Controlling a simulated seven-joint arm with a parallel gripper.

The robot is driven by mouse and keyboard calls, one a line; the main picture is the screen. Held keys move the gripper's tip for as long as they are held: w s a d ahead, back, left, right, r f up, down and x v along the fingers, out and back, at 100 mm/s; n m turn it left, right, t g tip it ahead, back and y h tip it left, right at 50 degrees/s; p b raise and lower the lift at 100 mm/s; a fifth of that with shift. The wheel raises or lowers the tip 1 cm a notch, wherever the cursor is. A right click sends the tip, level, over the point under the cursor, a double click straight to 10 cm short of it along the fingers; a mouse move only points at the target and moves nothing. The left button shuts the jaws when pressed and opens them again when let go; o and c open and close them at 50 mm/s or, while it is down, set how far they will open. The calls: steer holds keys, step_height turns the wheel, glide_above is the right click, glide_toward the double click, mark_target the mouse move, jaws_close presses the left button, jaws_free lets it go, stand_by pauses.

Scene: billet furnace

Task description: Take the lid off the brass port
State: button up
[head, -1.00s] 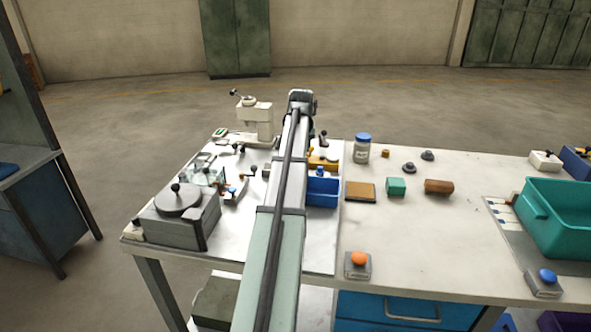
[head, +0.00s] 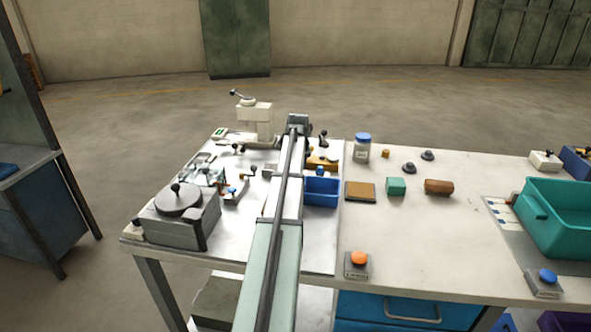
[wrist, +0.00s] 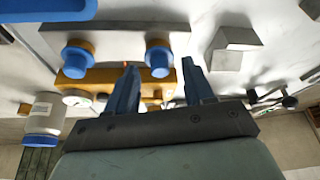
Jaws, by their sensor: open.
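My gripper (wrist: 161,80) shows in the wrist view with its two dark blue fingers apart and nothing clearly held between them. A brass-yellow body (wrist: 110,77) lies just beyond the fingers, with small brass parts partly hidden behind them. I cannot tell which part is the port's lid. Two blue round knobs, a left one (wrist: 77,58) and a right one (wrist: 158,58), stand by a grey bar. In the head view the yellow body (head: 322,162) shows just right of my arm, which hides part of it and the gripper's fingers.
A blue bin (head: 321,192) stands in front of the yellow body. A jar with a blue lid (head: 362,149) is to its right. A grey box with a round top (head: 180,215) and a white press (head: 254,122) stand left of my arm. The bench's right part has clear room.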

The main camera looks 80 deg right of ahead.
steer(key=shift+d+f, duration=0.15)
steer(key=shift+f, duration=0.15)
steer(key=shift+c, duration=0.3)
jaws_close()
